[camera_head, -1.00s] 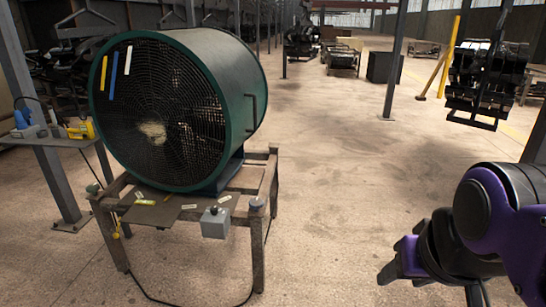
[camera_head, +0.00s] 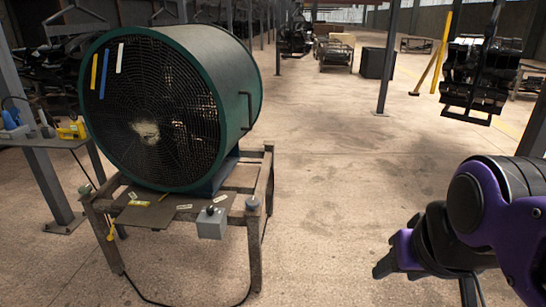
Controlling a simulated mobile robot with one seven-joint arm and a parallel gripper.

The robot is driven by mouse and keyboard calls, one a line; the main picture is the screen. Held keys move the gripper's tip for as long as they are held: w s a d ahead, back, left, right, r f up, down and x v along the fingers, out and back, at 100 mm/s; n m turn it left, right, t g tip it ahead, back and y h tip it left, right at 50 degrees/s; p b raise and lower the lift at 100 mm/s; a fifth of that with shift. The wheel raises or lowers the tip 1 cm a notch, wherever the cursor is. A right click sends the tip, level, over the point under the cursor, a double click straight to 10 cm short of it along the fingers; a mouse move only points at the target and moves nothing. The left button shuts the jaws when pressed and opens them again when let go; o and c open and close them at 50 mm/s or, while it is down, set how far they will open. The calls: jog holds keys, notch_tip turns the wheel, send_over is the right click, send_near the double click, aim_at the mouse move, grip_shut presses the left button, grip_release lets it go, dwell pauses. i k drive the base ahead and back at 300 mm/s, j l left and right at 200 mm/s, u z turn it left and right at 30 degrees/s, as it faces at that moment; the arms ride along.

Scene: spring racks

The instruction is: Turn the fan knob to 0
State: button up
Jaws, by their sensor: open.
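A large green drum fan (camera_head: 215,75) with a dark front grille stands on a rusty metal stand (camera_head: 258,215) at the left. A grey control box (camera_head: 211,226) is fixed at the stand's front edge, with a small dark knob (camera_head: 210,210) on its top. The knob is too small to read its setting. My gripper (camera_head: 385,258) is at the lower right, well right of the control box and apart from it. Its fingers are seen partly from the side, open, with nothing visible between them.
A side table (camera_head: 45,142) with blue and yellow tools stands at the left by a grey post. A dark rack (camera_head: 480,80) hangs at the upper right. A cable runs along the floor under the stand. The floor between the stand and my gripper is clear.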

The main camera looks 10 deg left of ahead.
aim_at(210, 210)
jog(key=i+j+z, duration=0.1)
jog(key=i+j, duration=0.35)
jog(key=j, duration=0.3)
jog(key=i+j+z, duration=0.25)
jog(key=i+j, duration=0.2)
jog(key=j, duration=0.3)
